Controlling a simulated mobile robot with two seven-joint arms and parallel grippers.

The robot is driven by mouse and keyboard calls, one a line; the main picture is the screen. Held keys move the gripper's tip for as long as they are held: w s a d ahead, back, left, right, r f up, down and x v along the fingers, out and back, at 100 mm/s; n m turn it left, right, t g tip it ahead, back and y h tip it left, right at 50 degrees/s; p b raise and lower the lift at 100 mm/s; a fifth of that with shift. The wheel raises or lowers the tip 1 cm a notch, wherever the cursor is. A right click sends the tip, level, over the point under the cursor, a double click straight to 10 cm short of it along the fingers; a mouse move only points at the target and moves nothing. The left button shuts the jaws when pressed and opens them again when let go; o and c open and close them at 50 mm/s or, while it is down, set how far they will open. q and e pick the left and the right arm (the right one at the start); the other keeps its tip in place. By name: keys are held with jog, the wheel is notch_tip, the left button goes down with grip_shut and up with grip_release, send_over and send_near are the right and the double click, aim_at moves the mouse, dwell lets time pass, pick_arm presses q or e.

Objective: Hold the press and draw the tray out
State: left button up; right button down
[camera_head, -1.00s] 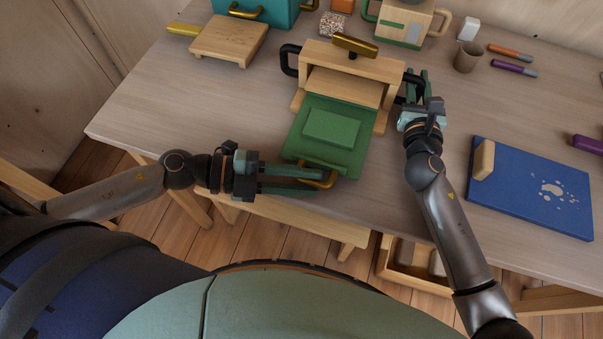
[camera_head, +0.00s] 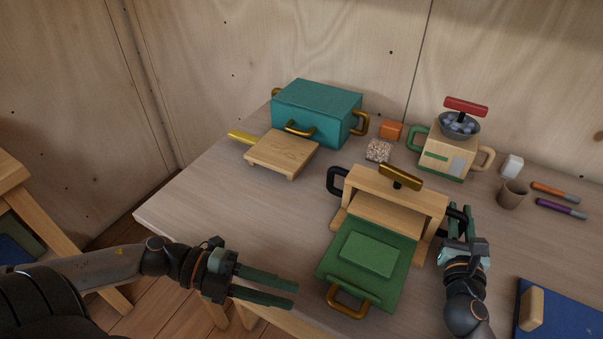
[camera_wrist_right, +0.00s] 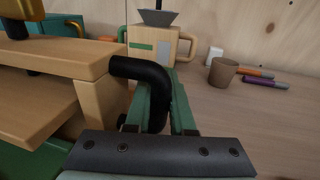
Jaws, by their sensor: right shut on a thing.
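The wooden press (camera_head: 396,189) stands on the table, with a gold bar handle on top and a black handle on each side. Its green tray (camera_head: 331,268) sticks out of the front, with a raised green block on it and a gold handle (camera_head: 347,304) at its near edge. My right gripper (camera_head: 463,222) is shut on the press's right black handle; the right wrist view shows the fingers on either side of that handle (camera_wrist_right: 146,76). My left gripper (camera_head: 295,297) is open and empty, its fingertips left of the gold handle and apart from it.
A teal box (camera_head: 318,112), a wooden board (camera_head: 283,152), an orange block (camera_head: 391,130) and a beige machine (camera_head: 442,157) stand behind the press. A brown cup (camera_head: 512,195) and markers lie right. A blue board (camera_head: 565,318) is near right. The table left of the press is clear.

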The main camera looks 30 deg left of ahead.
pick_arm(q)
jog(key=shift+v, duration=1.2)
pick_arm(e)
jog(key=c, duration=0.7)
grip_release()
jog(key=shift+s, duration=0.1)
